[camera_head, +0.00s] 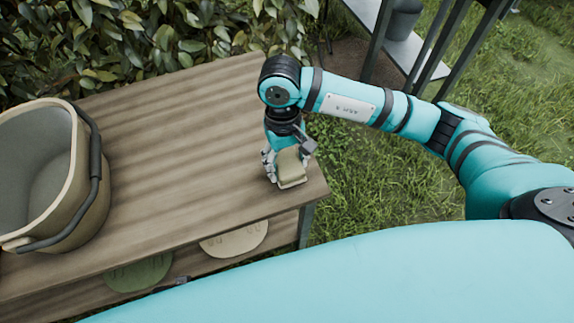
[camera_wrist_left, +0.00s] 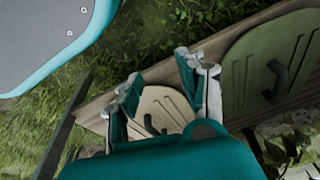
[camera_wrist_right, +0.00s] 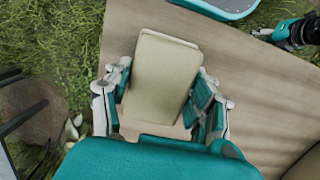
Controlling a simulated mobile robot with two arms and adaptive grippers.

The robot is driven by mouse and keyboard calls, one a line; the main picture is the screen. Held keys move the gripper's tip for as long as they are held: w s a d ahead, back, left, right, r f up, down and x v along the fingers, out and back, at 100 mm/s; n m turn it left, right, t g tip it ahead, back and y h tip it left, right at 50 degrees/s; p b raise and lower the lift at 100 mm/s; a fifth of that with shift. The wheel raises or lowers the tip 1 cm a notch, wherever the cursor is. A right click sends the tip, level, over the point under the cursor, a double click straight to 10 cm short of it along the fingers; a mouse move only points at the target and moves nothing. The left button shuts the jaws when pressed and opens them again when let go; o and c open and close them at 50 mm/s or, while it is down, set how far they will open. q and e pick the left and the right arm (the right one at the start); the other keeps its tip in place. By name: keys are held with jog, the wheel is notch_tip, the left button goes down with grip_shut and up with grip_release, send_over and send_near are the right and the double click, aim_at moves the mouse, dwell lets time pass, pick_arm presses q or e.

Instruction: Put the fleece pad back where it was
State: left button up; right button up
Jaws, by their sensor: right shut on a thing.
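The fleece pad (camera_head: 291,168) is a small cream, rounded block at the near right corner of the wooden table (camera_head: 180,150). My right gripper (camera_head: 284,168) points down and is shut on it. In the right wrist view the pad (camera_wrist_right: 163,78) sits between the two fingers, its flat face showing, over the tabletop. I cannot tell whether its underside touches the wood. My left gripper (camera_wrist_left: 160,92) shows in the left wrist view with its fingers apart and nothing between them, above the lower shelf.
A beige bucket (camera_head: 88,205) with a dark handle stands at the table's left. A hedge (camera_head: 150,40) borders the back. The middle of the tabletop is clear.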

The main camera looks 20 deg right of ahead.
notch_tip(320, 180, down, 2)
jog(key=shift+f, duration=0.1)
pick_arm(q)
jog(key=shift+w+d+r, duration=0.1)
jog(key=shift+w+r, duration=0.15)
jog(key=shift+r, duration=0.05)
jog(key=shift+w+r, duration=0.1)
pick_arm(e)
jog(key=shift+f, duration=0.1)
jog(key=o, duration=1)
pick_arm(q)
jog(key=shift+r, duration=0.3)
